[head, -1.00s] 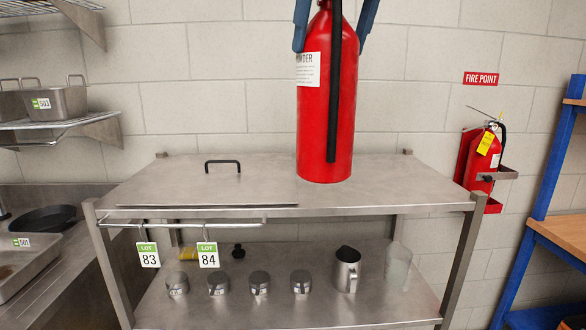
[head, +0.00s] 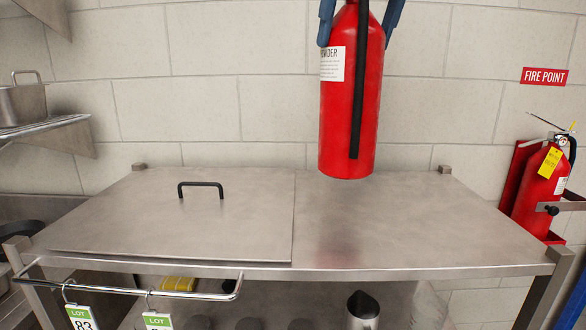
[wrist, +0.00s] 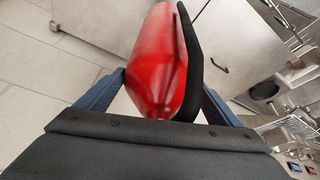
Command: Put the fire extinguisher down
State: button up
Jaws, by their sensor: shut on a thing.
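The fire extinguisher (head: 337,115) is a red cylinder with a white label and a black hose down its front. It hangs upright in my gripper (head: 358,18), whose blue fingers close on its upper part at the top of the head view. Its base appears above the steel table top (head: 400,215), with a faint reddish reflection below it. In the wrist view the red body (wrist: 160,70) and black hose lie between my blue fingers (wrist: 158,95). The extinguisher's top is out of the head view.
A flat steel lid with a black handle (head: 200,184) covers the table's left half; the right half is bare. A second extinguisher (head: 540,185) with a yellow tag sits in a wall bracket at right, under a FIRE POINT sign (head: 545,76). Lot tags hang from the front rail (head: 130,289).

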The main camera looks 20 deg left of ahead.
aim_at(354, 88)
jog(key=shift+w+r, duration=0.25)
jog(key=shift+w, duration=0.05)
jog(key=shift+f+p, duration=0.6)
jog(key=shift+f, duration=4.5)
jog(key=o, duration=1.9)
jog(key=shift+s+f, duration=0.1)
jog(key=shift+f, duration=0.1)
